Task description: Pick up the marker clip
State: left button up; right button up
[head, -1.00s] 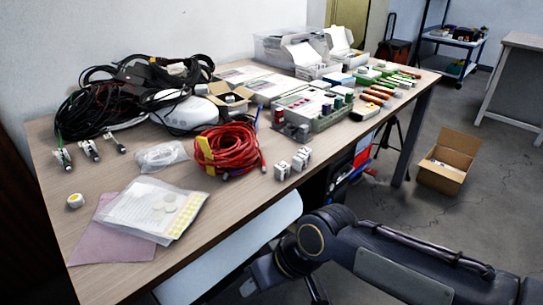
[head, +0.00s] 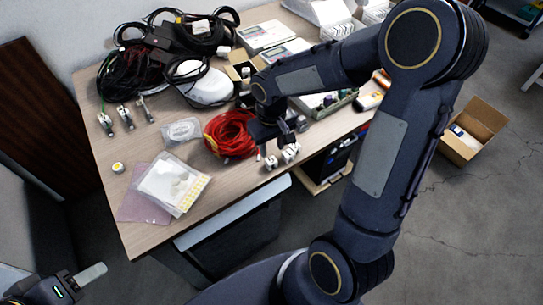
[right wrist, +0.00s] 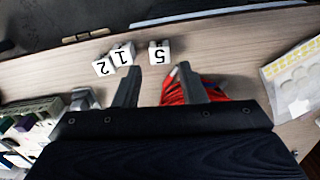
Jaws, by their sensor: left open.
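Small white number blocks, which look like the marker clips, sit near the table's front edge. In the right wrist view they are marked 2 (right wrist: 104,66), 1 (right wrist: 122,53) and 5 (right wrist: 159,52); the 2 and 1 are side by side and the 5 stands apart. In the head view, two block spots show, one at the left (head: 271,162) and one at the right (head: 290,153). My right gripper (right wrist: 159,70) is open and empty above the table, its fingertips just short of the 5 block in the picture. My left gripper (head: 84,280) is open at the lower left, away from the table.
A red cable coil (head: 230,134) lies left of the blocks, partly behind the right fingers. A clear bag (head: 172,183) lies on a pink sheet (head: 137,205). A cardboard box (head: 474,130) is on the floor.

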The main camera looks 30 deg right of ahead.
aim_at(272, 162)
notch_tip(272, 162, down, 6)
jog(key=shift+f, duration=0.15)
jog(key=c, duration=0.7)
